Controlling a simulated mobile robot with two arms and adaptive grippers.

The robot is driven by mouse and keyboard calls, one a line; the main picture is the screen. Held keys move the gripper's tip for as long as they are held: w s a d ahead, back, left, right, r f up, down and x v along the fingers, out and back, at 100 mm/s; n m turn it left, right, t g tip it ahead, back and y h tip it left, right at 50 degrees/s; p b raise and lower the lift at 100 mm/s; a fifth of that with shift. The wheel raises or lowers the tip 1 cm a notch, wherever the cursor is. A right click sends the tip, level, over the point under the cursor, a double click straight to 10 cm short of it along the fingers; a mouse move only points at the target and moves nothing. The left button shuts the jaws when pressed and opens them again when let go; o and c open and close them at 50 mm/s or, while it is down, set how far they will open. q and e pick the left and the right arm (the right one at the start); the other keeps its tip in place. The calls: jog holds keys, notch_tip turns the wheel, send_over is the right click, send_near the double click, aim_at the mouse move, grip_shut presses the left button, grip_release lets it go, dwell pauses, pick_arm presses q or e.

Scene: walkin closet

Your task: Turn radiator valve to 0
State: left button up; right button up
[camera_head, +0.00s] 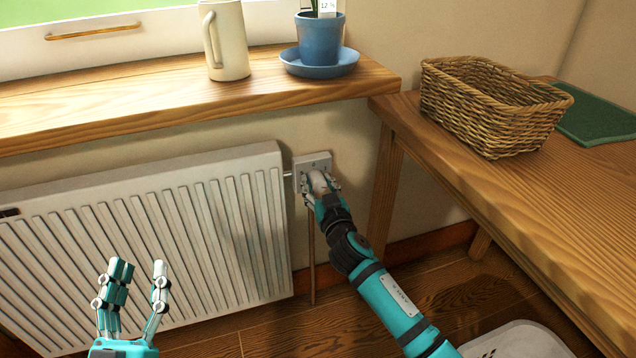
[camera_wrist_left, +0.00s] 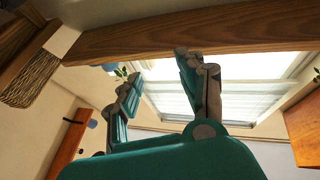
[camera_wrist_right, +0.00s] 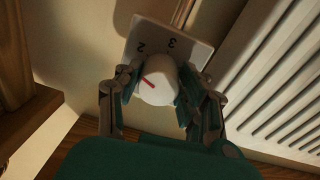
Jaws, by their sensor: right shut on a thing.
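The radiator valve is a white knob (camera_wrist_right: 160,88) with a red mark, in front of a light square plate (camera_wrist_right: 190,46) on the wall, right of the radiator (camera_head: 150,235). The digits 2 and 3 show on the plate in the right wrist view; other digits are hidden. My right gripper (camera_head: 321,188) is shut on the knob, one finger on each side. My left gripper (camera_head: 139,270) is open and empty in front of the radiator.
A wooden sill (camera_head: 140,108) above the radiator holds a cream jug (camera_head: 229,45) and a blue pot (camera_head: 320,40) on a saucer. A wooden bench (camera_head: 510,190) with a wicker basket (camera_head: 490,110) and a green cloth (camera_head: 600,115) stands close right of the valve.

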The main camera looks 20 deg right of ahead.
jog(key=n+p, duration=0.1)
jog(key=n, duration=0.2)
jog(key=shift+n, duration=1.3)
jog(key=n, duration=0.3)
jog(key=shift+p, duration=0.4)
jog(key=n, duration=0.3)
jog(key=shift+n+y+p, duration=0.3)
jog(key=shift+n+p, duration=0.1)
jog(key=n+p, duration=0.2)
jog(key=n, duration=0.7)
jog(key=shift+y, duration=0.3)
pick_arm(q)
jog(key=s+a+f+g+y, duration=0.2)
jog(key=f+g, duration=0.4)
jog(key=f, duration=0.3)
jog(key=s+a+f+g+y, duration=0.2)
jog(key=s+f+g, duration=0.3)
jog(key=f, duration=0.5)
jog(key=shift+a+f+n+g, duration=0.2)
jog(key=shift+a+n+g, duration=0.15)
jog(key=shift+g, duration=0.95)
pick_arm(e)
jog(key=shift+f+n, duration=0.1)
jog(key=shift+n, duration=0.9)
jog(key=shift+d, duration=0.1)
jog(key=o, duration=1.1)
jog(key=shift+o, duration=0.2)
